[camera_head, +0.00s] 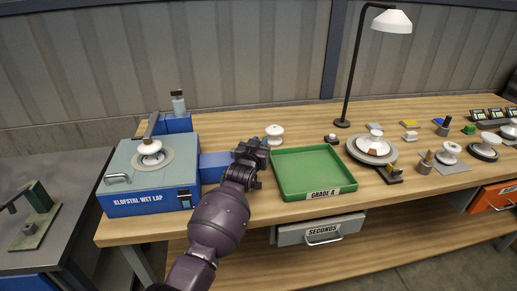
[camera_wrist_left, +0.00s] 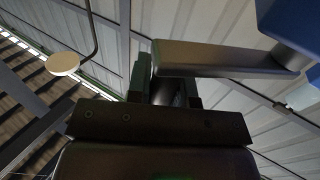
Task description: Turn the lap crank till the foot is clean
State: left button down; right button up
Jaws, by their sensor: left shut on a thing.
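The blue Klofstal wet lap (camera_head: 150,200) stands at the left end of the bench. A white insulator (camera_head: 149,147) sits on its round grey plate, under an arm from the blue post behind; its underside is hidden. My left gripper (camera_head: 254,150) is to the right of the lap, by the end of its blue side housing (camera_head: 214,166). In the left wrist view my left gripper (camera_wrist_left: 166,80) is shut around the dark crank handle (camera_wrist_left: 163,92). The grey crank arm (camera_wrist_left: 220,60) runs right from it toward a blue part. My right gripper is not in view.
A green tray (camera_head: 312,192) marked Grade A lies just right of my left gripper, with a white insulator (camera_head: 274,132) behind it. A lamp (camera_head: 390,22) and a grey turntable (camera_head: 372,151) stand farther right. A Seconds drawer (camera_head: 320,230) hangs below the bench.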

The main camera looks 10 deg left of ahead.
pick_arm(q)
jog(key=shift+w+r, duration=0.15)
jog(key=shift+w, duration=0.35)
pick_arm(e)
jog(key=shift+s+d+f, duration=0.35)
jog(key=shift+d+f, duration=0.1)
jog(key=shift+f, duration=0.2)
